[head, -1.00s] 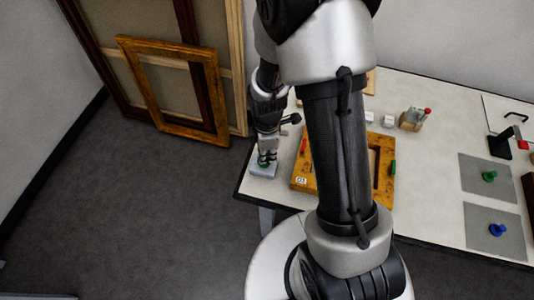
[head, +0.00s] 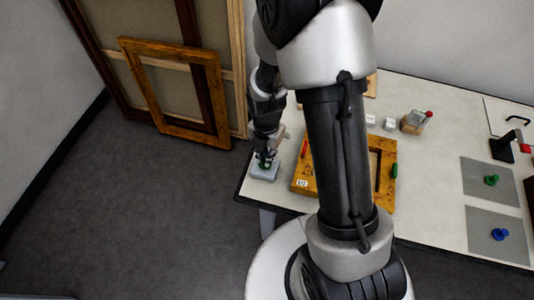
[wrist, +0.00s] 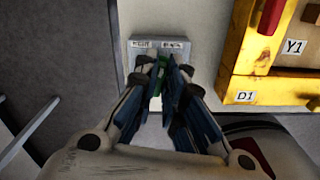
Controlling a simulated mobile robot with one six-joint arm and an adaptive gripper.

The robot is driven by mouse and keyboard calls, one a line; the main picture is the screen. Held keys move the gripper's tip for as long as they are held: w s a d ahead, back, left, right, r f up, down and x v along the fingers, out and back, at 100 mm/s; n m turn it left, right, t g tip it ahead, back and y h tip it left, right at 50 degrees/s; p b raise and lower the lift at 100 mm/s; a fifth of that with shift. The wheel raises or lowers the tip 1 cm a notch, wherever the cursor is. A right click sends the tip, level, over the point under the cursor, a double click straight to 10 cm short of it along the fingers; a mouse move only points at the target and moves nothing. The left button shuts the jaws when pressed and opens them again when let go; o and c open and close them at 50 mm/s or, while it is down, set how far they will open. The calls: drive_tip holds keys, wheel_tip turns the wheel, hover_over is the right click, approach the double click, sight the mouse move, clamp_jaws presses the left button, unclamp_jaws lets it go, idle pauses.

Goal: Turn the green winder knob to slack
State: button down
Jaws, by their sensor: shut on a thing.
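The green winder knob (wrist: 162,62) sits on a small grey block (wrist: 140,46) with two printed labels on its far edge, too small to read surely. In the head view the block (head: 264,173) stands near the table's left corner. My gripper (wrist: 161,75) points down over the block, its fingers closed around the knob. It also shows in the head view (head: 265,162). The fingers cover most of the knob, so its pointing direction is hidden.
A yellow wooden frame (head: 308,187) with tags lies just right of the block. The table edge is close on the left. Green (head: 491,180) and blue (head: 500,233) knob-like pieces stand on grey mats at the right. Picture frames (head: 128,75) lean on the wall.

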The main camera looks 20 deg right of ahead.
drive_tip(key=shift+n, duration=1.2)
drive_tip(key=c, duration=1.7)
unclamp_jaws()
wheel_tip(320, 180, up, 12)
